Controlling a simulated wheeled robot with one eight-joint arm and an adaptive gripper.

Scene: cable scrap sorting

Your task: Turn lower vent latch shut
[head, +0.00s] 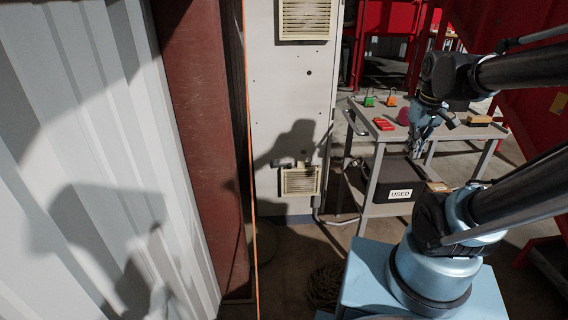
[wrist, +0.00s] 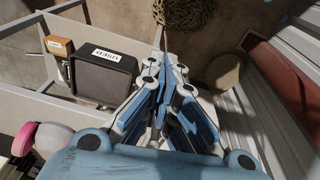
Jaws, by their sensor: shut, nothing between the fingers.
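The lower vent (head: 300,181) is a cream louvred square low on the pale cabinet panel. A small latch (head: 299,165) appears at its top edge; it is too small to tell which way it is turned. My gripper (head: 416,154) is in front of the cart, well to the right of the vent and apart from it. In the wrist view my gripper (wrist: 171,62) has its blue and white fingers together with nothing between them. The vent and latch cannot be made out in the wrist view.
An upper vent (head: 305,20) sits high on the panel. A grey cart (head: 357,125) carries padlocks, a red item and a yellow block (head: 479,119). A black bin labelled USED (head: 385,172) stands on its lower shelf. A rope coil (head: 325,284) lies on the floor.

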